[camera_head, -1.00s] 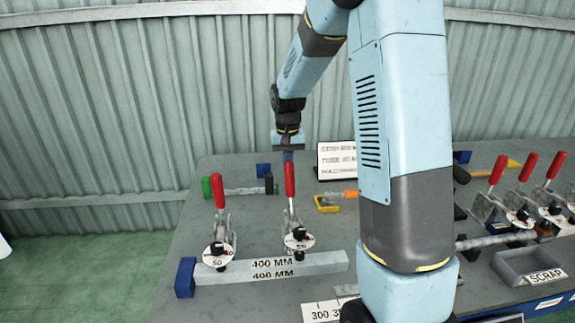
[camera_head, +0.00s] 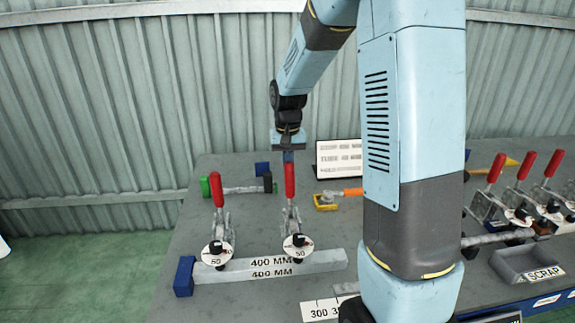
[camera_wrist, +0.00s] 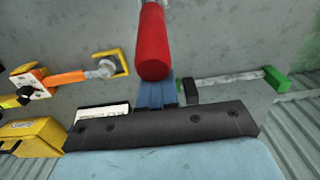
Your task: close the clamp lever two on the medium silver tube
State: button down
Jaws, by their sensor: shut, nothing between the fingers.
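The medium silver tube (camera_head: 325,262), marked 400 MM, lies across the front of the table with a blue block at its left end. Two clamps with red levers stand on it. The left lever (camera_head: 217,190) and the right lever (camera_head: 290,182) both stand upright. My gripper (camera_head: 288,157) is shut and empty, pointing down just behind the top of the right lever. In the wrist view the red handle (camera_wrist: 153,45) is right in front of the blue fingertips (camera_wrist: 170,90) and partly hides them. I cannot tell whether they touch.
A green-ended rod (camera_head: 240,190) lies behind the clamps. A yellow tray (camera_head: 327,203) with an orange-handled tool sits behind right. More red-levered clamps (camera_head: 520,170) and a grey SCRAP bin (camera_head: 525,262) stand at the right. My arm hides the table's middle.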

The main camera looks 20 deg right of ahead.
jog(key=shift+s, duration=0.15)
jog(key=shift+s+a+r, duration=0.1)
jog(key=shift+s+a, duration=0.05)
jog(key=shift+s, duration=0.35)
jog(key=shift+s+a+r, duration=0.1)
jog(key=shift+s, duration=0.4)
jog(key=shift+w+r, duration=0.1)
jog(key=shift+r, duration=3.9)
jog(key=shift+s+r, duration=0.25)
jog(key=shift+s, duration=0.05)
jog(key=s+r+n+t, duration=0.1)
jog(key=s+r+t, duration=0.1)
jog(key=s, duration=1)
jog(key=s+d+r+n+t, duration=0.1)
jog(key=s+r+t, duration=0.2)
jog(key=s, duration=0.9)
jog(key=shift+s+r+t, duration=0.3)
jog(key=shift+r, duration=0.85)
